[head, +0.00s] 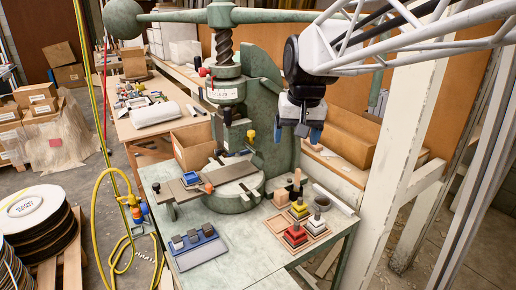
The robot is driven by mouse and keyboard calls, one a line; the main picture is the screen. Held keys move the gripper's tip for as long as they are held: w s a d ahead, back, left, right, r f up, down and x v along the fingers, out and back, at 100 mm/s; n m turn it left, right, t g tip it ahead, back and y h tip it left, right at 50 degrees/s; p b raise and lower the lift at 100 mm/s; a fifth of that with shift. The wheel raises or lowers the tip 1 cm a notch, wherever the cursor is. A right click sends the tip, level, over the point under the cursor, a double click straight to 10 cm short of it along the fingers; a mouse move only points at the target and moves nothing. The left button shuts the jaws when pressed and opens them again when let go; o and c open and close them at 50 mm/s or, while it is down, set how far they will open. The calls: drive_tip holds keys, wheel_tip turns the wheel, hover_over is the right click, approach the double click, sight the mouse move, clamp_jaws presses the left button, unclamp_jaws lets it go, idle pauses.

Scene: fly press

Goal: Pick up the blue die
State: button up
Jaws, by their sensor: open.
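A small blue block with a greyish top (191,179), which looks like the blue die, sits on the left part of the flat bar (215,180) across the green press bed. It is small, and I cannot make out its exact shape. My gripper (301,131), with blue fingertips, is open and empty. It hangs pointing down in front of the press frame, above and right of the blue block, well apart from it.
The green fly press (264,112) with its screw and ram rises over the bed. A blue rack (207,256) with grey blocks lies at the bench's front left. A dark cup (322,196) and wooden blocks (281,198) stand behind the tray. The bench front (255,262) has bare room.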

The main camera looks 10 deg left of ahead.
drive_tip(key=w+a+n, duration=0.1)
drive_tip(key=w+a, duration=0.2)
drive_tip(key=a, duration=0.5)
drive_tip(key=w+a, duration=0.3)
drive_tip(key=a, duration=0.4)
drive_tip(key=n+g+h, duration=0.1)
drive_tip(key=n+g, duration=0.1)
drive_tip(key=n, duration=0.3)
hover_over(191, 177)
drive_tip(key=f, duration=2.1)
drive_tip(key=shift+s+a+f, duration=0.15)
drive_tip(key=shift+s+a, duration=0.05)
drive_tip(key=shift+s, duration=0.05)
drive_tip(key=shift+f, duration=1.3)
drive_tip(key=shift+w+d+f, duration=0.1)
drive_tip(key=shift+d+f, duration=0.05)
drive_tip(key=shift+f, duration=1.15)
drive_tip(key=shift+d+f, duration=0.1)
drive_tip(key=shift+f, duration=1.2)
